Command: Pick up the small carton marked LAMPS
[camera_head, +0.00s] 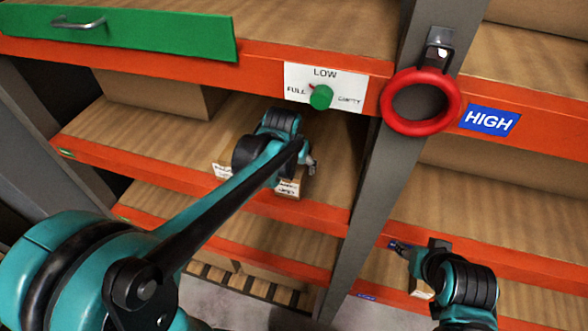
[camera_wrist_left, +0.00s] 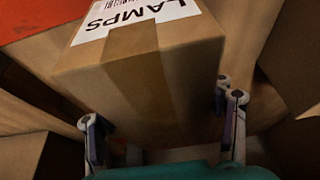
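The brown carton marked LAMPS (camera_wrist_left: 145,75) fills the middle of the left wrist view, its white label at the top. My left gripper (camera_wrist_left: 162,122) has its fingers spread at the carton's two sides, close to its faces; I cannot tell if they touch. In the head view my left gripper (camera_head: 309,165) is at the middle shelf, beside a small labelled carton (camera_head: 288,188) at the front edge, partly hidden by my arm. Its label is too small to read there. My right gripper (camera_head: 403,248) is at the lower right, in front of the right bay; its opening is unclear.
Another small labelled carton (camera_head: 223,170) stands just left, partly behind my arm. A grey upright (camera_head: 365,200) with a red ring (camera_head: 421,101) divides the bays. The orange shelf beam (camera_head: 270,57) with a LOW dial sign (camera_head: 325,74) runs above. Shelf right of the gripper is clear.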

